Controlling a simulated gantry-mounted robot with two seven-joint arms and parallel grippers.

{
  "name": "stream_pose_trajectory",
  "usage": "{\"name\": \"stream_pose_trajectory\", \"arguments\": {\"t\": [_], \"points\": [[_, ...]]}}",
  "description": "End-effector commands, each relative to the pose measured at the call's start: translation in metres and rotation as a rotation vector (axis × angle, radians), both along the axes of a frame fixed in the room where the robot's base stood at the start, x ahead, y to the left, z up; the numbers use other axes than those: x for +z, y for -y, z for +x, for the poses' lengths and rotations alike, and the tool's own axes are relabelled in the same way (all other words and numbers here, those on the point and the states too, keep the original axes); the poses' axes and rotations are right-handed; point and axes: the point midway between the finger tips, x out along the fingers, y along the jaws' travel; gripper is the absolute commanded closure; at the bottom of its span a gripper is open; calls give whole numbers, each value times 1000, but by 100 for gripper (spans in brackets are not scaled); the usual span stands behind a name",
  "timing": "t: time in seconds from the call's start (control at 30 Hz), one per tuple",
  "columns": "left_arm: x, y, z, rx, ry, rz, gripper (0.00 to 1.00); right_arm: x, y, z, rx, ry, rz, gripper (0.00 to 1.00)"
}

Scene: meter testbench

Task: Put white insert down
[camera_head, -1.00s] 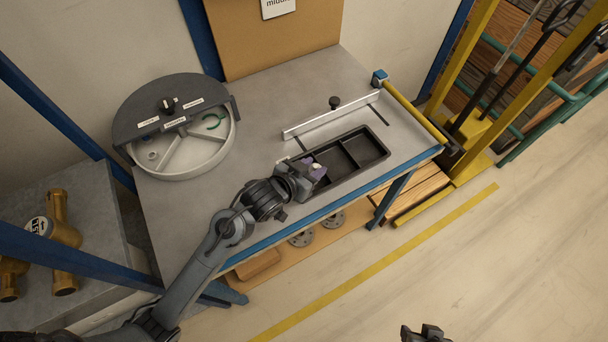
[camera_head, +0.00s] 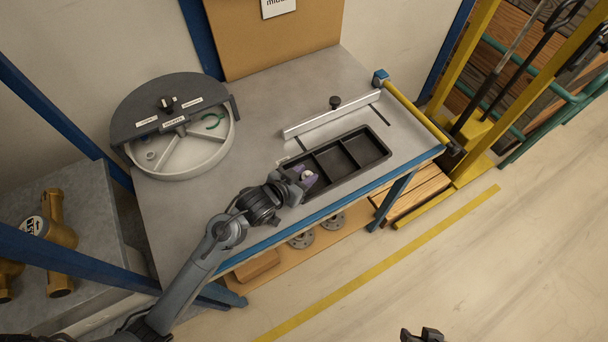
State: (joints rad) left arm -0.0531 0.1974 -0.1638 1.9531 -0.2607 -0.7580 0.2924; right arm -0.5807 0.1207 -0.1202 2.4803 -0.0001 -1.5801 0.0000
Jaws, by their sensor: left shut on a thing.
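My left gripper (camera_head: 307,177) is over the left compartment of the black tray (camera_head: 388,146). I cannot tell whether the insert touches the tray floor. The tray's middle and right compartments look empty. My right gripper (camera_head: 422,335) is at the bottom edge, away from the bench and partly cut off; its jaws are not clear.
A round sectioned container (camera_head: 190,160) with a dark half lid and a green ring inside stands at the bench's left. A metal rail (camera_head: 330,116) with a black knob lies behind the tray. A yellow bar (camera_head: 415,110) runs along the right edge. The bench middle is clear.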

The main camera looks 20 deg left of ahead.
Motion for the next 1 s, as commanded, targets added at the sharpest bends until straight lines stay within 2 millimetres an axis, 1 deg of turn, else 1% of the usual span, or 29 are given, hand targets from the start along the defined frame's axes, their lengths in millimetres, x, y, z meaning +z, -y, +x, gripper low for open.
{"name": "stream_pose_trajectory", "arguments": {"t": [0.13, 0.17, 0.3, 0.57, 0.7, 0.87, 1.0], "points": [[-4, 0, 0, -1, 0, 0, 93, 0, 1, 0, 3, 0, -4, 57], [-3, 1, 0, -1, 0, 0, 59, 0, 1, 0, 4, 0, -5, 57], [-3, 1, 0, -1, 0, 0, 38, 0, 2, 0, 3, 0, -5, 57], [-3, 0, 0, 0, -1, 0, 38, 0, 1, 0, 1, -1, -3, 57], [0, 0, 0, 0, 0, 0, 38, 0, 0, 0, 0, 0, 0, 57], [9, -1, -6, -1, 0, 0, 38, 12, -2, -1, 1, 1, 2, 57], [19, -5, -21, -2, -1, 0, 38, 28, -7, -9, 6, 1, 3, 57]]}}
